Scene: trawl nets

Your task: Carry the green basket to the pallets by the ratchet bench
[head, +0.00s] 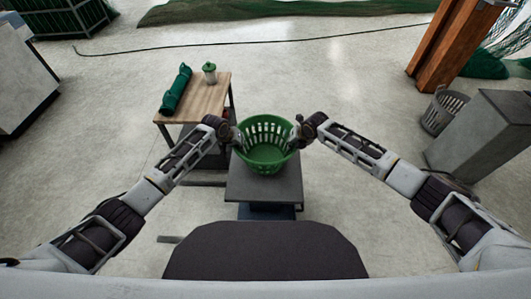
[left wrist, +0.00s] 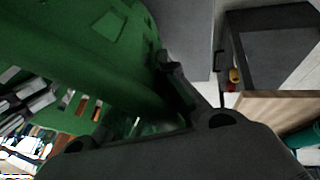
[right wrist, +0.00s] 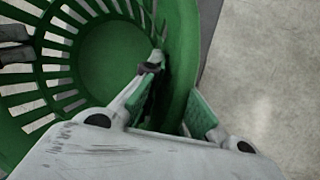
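The green basket (head: 266,158), a round slotted tub, is upright in front of me at the back part of a dark grey platform (head: 262,190). I cannot tell whether it rests on it or hangs just above. My left gripper (head: 236,136) is at the basket's left rim; in the left wrist view one finger lies against the green wall (left wrist: 100,60) and the other is hidden. My right gripper (head: 300,134) is at the right rim; in the right wrist view its fingers straddle the basket wall (right wrist: 178,60), closed on it. No pallets are recognisable.
A wood-topped bench (head: 200,98) with a green roll (head: 176,90) and a lidded green-and-white cup (head: 209,73) stands just behind left. A grey slotted basket (head: 443,110) and grey cabinet (head: 485,135) are at right, near an orange-brown post (head: 448,45). A dark cable (head: 240,44) crosses open floor behind.

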